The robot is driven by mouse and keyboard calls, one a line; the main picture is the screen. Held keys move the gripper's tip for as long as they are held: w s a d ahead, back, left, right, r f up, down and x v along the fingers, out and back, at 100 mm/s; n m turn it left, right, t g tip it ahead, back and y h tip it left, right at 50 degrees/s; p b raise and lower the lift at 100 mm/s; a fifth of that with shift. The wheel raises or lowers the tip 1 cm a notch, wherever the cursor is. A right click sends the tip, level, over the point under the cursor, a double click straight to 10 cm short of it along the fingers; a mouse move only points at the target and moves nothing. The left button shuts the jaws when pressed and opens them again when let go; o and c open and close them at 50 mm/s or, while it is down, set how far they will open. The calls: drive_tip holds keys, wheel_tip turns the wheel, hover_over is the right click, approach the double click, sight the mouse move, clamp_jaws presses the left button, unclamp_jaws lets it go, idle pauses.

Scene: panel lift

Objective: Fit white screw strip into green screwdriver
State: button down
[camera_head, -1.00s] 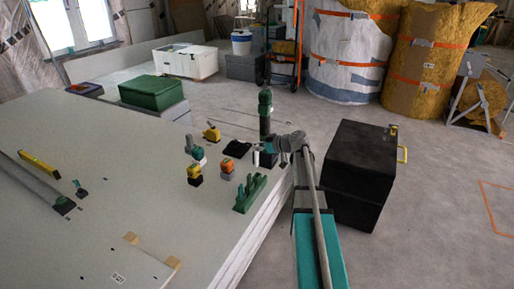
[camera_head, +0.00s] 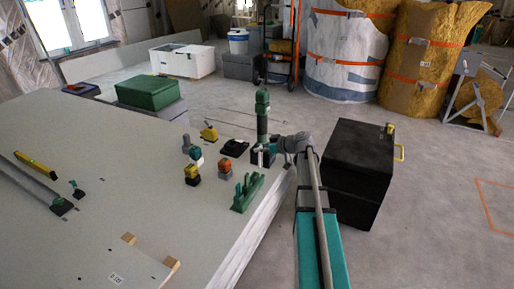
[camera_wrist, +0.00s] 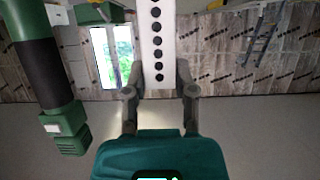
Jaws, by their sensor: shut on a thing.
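The green screwdriver (camera_head: 262,115) stands upright near the right edge of the big white panel, with a dark middle section. It also shows close up in the wrist view (camera_wrist: 38,75), to the left of my gripper. My gripper (camera_wrist: 158,86) is shut on the white screw strip (camera_wrist: 157,35), which points upward between the fingers with a row of black screw heads. The strip and the screwdriver are apart in the wrist view. In the head view my gripper (camera_head: 272,147) is just in front of the screwdriver, and the strip is too small to make out clearly.
A green rack (camera_head: 247,193) stands on the panel (camera_head: 120,190) near my arm. Small yellow and orange tools (camera_head: 226,166) stand left of it. A black box (camera_head: 356,170) is on the floor to the right.

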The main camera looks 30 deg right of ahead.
drive_tip(key=shift+s+d, duration=0.6)
drive_tip(key=shift+s, duration=0.15)
drive_tip(key=shift+s+d, duration=0.55)
drive_tip(key=shift+s, duration=0.2)
drive_tip(key=shift+r, duration=0.1)
wheel_tip(320, 180, up, 49)
drive_tip(key=p, duration=4.9)
drive_tip(key=shift+f, duration=0.25)
drive_tip(key=w+a+f+b, duration=0.2)
drive_tip(key=f+b, duration=2.2)
drive_tip(key=w+a+f+b, duration=0.2)
drive_tip(key=w+f+b, duration=0.1)
drive_tip(key=f+b, duration=2.1)
drive_tip(key=shift+f+b, duration=0.35)
drive_tip(key=shift+b, duration=0.2)
